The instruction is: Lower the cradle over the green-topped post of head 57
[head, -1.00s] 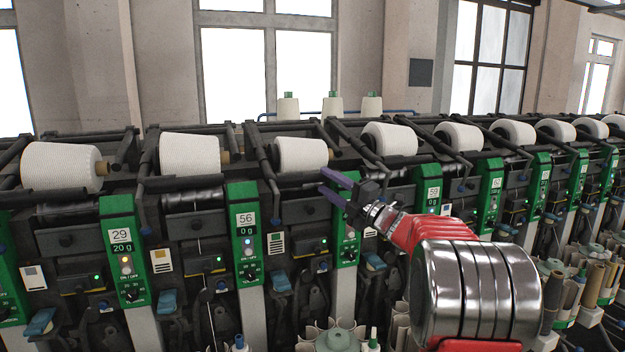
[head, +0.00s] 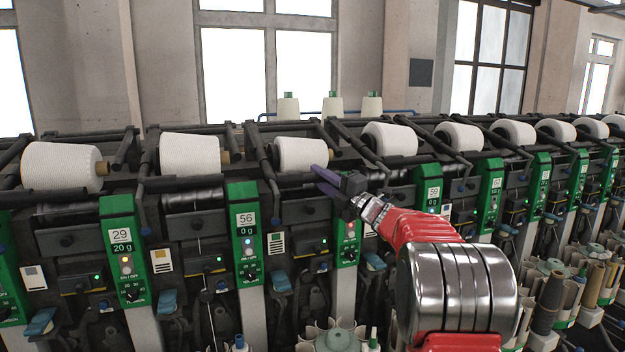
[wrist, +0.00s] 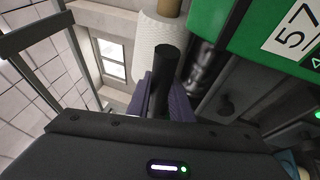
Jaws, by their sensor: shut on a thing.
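The green post of head 57 (wrist: 285,30) is at the upper right of the wrist view, its number plate turned sideways. In the head view the green post (head: 348,244) behind my gripper has its number hidden. The cradle shows in the wrist view as a dark bar (wrist: 161,70) between my purple fingers. My gripper (head: 323,180) is shut on this bar, and the fingers also show in the wrist view (wrist: 165,98). A white yarn cone (head: 301,153) lies just behind and above the fingers; it also shows in the wrist view (wrist: 161,38).
Neighbouring posts, 56 (head: 247,235) to the left and 59 (head: 430,192) to the right, stand close by. A row of white cones on dark cradle arms runs along the machine top. Several tubes (head: 545,300) stand at the lower right.

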